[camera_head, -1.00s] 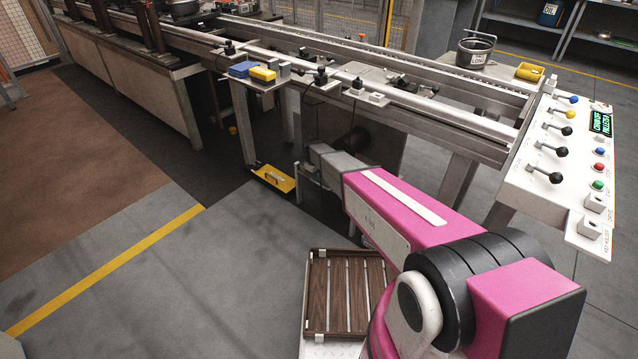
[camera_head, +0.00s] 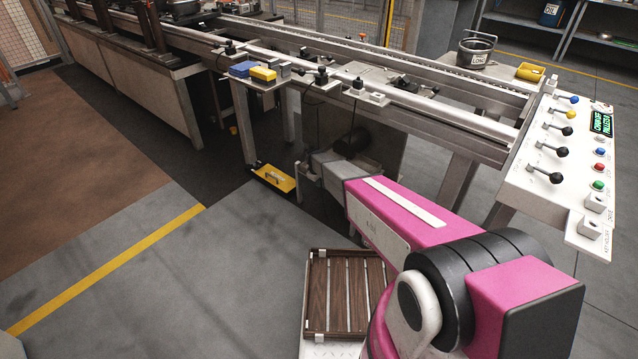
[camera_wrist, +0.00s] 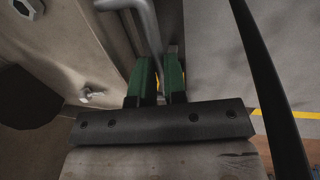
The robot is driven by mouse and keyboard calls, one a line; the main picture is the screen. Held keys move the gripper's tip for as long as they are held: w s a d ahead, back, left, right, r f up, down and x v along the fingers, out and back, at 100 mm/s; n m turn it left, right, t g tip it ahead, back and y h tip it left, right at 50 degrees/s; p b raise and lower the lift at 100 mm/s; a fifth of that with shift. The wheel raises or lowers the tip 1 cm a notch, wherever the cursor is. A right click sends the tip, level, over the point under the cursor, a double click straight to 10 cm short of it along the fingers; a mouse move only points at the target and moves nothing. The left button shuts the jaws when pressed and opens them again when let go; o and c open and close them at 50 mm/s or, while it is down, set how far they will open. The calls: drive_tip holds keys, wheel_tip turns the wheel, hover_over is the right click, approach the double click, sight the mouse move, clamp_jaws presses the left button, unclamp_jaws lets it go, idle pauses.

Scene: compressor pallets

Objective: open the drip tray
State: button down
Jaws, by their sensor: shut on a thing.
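My gripper (camera_wrist: 158,85) shows in the wrist view with two green fingers shut on a grey bent metal bar (camera_wrist: 147,35) that looks like a handle. The bar runs down between the fingertips. Pale metal panels stand on both sides of it. In the head view my forearm reaches to the lower part of the machine, and my fingertips and the bar cannot be made out there. A yellow tray (camera_head: 266,181) with a light handle-like piece sits low beside the machine's leg, just left of my wrist. I cannot tell which part is the drip tray.
The long rail machine (camera_head: 430,118) stands above and beyond my wrist. A control panel (camera_head: 545,200) with several levers is at the right. A slatted wooden pallet (camera_head: 340,295) lies close to my arm. The grey floor (camera_head: 150,290) at the left is clear.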

drive_tip(key=s+a, duration=1.4)
drive_tip(key=s, duration=0.4)
drive_tip(key=shift+s, duration=0.15)
drive_tip(key=shift+a, duration=0.1)
drive_tip(key=c, duration=1.2)
unclamp_jaws()
drive_tip(key=shift+o, duration=0.2)
wheel_tip(320, 180, up, 11)
drive_tip(key=s+a, duration=0.1)
drive_tip(key=shift+s+a+f, duration=0.15)
drive_tip(key=shift+s+f, duration=0.05)
drive_tip(key=shift+s, duration=0.1)
